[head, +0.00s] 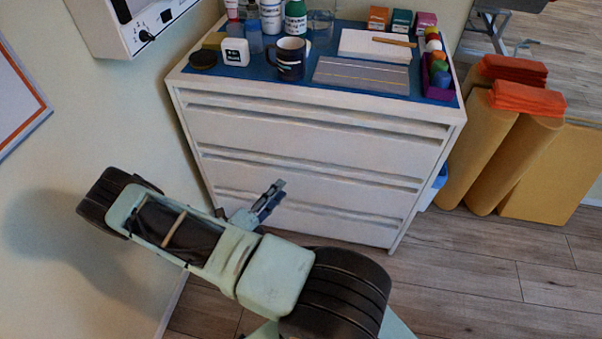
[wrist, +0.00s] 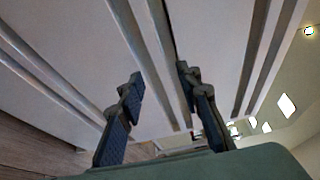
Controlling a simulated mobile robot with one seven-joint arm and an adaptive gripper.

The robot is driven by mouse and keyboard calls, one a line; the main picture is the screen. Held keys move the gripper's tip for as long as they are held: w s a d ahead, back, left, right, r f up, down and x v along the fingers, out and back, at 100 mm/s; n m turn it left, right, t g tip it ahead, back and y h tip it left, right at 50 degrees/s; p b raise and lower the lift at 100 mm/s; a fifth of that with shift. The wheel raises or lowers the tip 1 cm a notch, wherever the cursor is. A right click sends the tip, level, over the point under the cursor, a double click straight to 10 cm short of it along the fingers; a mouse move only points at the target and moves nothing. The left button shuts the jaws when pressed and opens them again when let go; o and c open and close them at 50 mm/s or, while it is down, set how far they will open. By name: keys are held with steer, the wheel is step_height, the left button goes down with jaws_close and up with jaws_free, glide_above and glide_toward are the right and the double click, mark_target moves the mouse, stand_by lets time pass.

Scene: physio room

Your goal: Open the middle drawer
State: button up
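The white drawer cabinet (head: 310,135) stands against the wall, with three drawers that look shut. Each has a long horizontal handle strip. The middle drawer (head: 330,181) has its handle strip (head: 340,172) along its top edge. My gripper (head: 275,191) is in front of the cabinet's front, left of centre, at about the height of the middle and lower drawers. In the wrist view my gripper (wrist: 159,80) is open, fingers apart, with a handle strip (wrist: 160,45) running between them in the picture. I cannot tell whether the fingers touch it.
A mug (head: 290,59), bottles, boxes and a purple tray (head: 440,92) stand on the blue cabinet top. Yellow rolls (head: 515,150) with orange towels (head: 527,97) stand to the right. The wall is close on the left. The wooden floor (head: 480,270) at front right is clear.

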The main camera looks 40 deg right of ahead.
mark_target(304, 168)
steer(key=x, duration=0.3)
steer(key=b+x, duration=0.1)
steer(key=x, duration=0.3)
steer(key=f+x, duration=0.1)
steer(key=x, duration=0.3)
steer(key=shift+s+b, duration=0.1)
steer(key=shift+b, duration=0.3)
jaws_close()
